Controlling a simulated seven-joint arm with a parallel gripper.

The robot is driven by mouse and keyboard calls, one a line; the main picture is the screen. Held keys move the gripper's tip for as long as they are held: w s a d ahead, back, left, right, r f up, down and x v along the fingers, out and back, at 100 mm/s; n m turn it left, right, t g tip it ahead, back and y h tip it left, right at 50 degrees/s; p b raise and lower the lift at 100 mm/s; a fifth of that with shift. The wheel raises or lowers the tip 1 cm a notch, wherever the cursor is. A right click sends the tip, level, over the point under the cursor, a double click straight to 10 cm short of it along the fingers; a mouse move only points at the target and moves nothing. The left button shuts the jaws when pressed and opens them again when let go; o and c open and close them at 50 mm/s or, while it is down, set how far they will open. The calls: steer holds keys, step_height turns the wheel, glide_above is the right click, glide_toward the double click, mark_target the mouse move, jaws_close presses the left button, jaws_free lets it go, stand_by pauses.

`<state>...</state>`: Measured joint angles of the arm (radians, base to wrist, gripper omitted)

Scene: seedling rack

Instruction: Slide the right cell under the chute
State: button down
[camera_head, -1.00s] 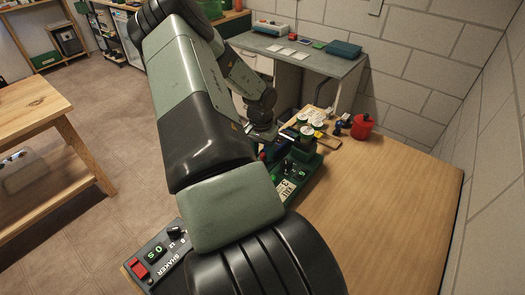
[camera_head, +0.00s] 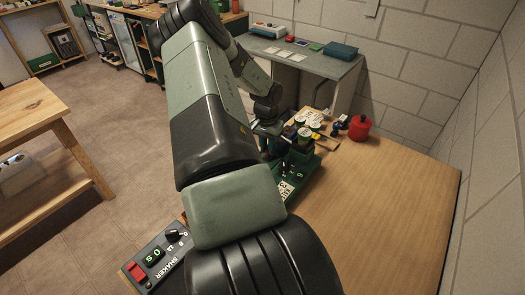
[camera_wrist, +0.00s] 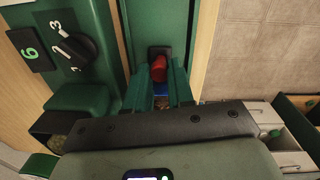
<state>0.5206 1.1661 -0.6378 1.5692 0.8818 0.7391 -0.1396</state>
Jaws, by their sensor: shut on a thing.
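My gripper (camera_wrist: 158,82) shows in the wrist view, with two green fingers reaching up from the dark palm bar. They are shut on a red knob (camera_wrist: 158,68), which stands in front of a dark slot in a green upright channel (camera_wrist: 158,22). A bit of blue shows between the fingers near the palm. White cells (camera_wrist: 272,117) with green in them are at the right. A dark cell (camera_wrist: 58,133) with green growth is at the left, partly hidden by the bar. I cannot tell which is the right cell, and the chute is not clearly identifiable.
A green panel (camera_wrist: 62,40) with a dial and a "6" display stands left of the gripper. In the head view, the shaker control box (camera_head: 158,257) is at the front, a red pot (camera_head: 359,127) at the back. The wooden bench (camera_head: 390,200) is clear at the right.

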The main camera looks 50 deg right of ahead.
steer(key=shift+d, duration=0.3)
steer(key=c, duration=1)
jaws_free()
steer(key=shift+o, duration=0.2)
steer(key=shift+a+r, duration=0.1)
step_height(320, 180, up, 11)
steer(key=shift+w, duration=0.25)
